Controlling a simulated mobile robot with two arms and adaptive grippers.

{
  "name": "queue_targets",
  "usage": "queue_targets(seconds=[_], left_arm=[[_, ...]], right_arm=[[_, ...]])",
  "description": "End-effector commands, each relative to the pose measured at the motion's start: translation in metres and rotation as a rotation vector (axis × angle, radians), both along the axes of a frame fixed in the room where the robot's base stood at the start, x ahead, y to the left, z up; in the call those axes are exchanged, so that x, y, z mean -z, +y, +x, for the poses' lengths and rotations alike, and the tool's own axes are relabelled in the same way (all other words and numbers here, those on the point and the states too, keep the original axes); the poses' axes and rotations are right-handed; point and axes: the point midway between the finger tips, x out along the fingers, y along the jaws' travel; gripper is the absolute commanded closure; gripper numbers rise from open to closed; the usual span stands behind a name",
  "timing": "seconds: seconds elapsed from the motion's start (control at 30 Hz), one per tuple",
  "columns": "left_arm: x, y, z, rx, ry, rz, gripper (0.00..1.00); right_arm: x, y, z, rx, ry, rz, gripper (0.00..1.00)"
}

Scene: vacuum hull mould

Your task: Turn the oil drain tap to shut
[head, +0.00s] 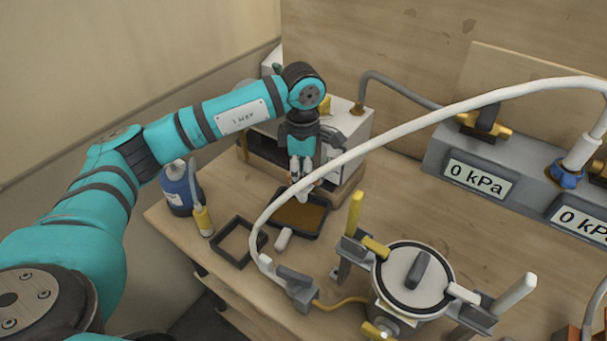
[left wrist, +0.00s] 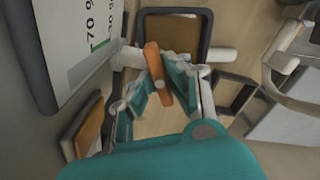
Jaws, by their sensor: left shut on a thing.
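The oil drain tap's orange lever (left wrist: 158,75) shows in the left wrist view, between the fingertips of my left gripper (left wrist: 158,88). The fingers are shut on it from both sides. The lever lies nearly lengthwise in that view, slightly tilted. A pale stub (left wrist: 128,57) beside its upper end may be the tap's body. In the head view my left gripper (head: 300,178) points down in front of the pump box (head: 352,122), and its fingers largely hide the tap. A dark tray (left wrist: 205,38) with brown oil lies beyond the lever. My right gripper is not in view.
An empty dark square frame (head: 217,240) and a white plug (head: 283,239) lie near the tray. A blue bottle (head: 178,190) stands left. A white hose (head: 400,122) arches close to my gripper. A round lidded pot (head: 392,296) stands front right; gauges read 0 kPa.

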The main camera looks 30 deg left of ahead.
Motion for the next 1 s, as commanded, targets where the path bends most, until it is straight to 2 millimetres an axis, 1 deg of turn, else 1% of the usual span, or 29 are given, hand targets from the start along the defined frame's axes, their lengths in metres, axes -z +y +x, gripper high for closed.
queue_targets(seconds=[0.17, 0.33, 0.5, 0.83, 1.0], left_arm=[[0.001, 0.000, 0.000, 0.007, -0.001, 0.000, 1.00], [0.002, 0.000, 0.000, 0.129, -0.001, 0.002, 1.00], [0.001, 0.000, 0.000, 0.233, -0.001, 0.000, 1.00], [0.001, 0.000, 0.000, 0.252, 0.000, 0.000, 1.00], [0.002, 0.000, 0.001, 0.381, -0.002, 0.001, 1.00]], right_arm=[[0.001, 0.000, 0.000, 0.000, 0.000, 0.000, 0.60], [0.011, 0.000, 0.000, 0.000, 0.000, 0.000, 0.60], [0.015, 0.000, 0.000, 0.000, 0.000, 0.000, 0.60], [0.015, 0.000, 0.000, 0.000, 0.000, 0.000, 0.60], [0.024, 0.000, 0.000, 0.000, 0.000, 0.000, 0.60]])
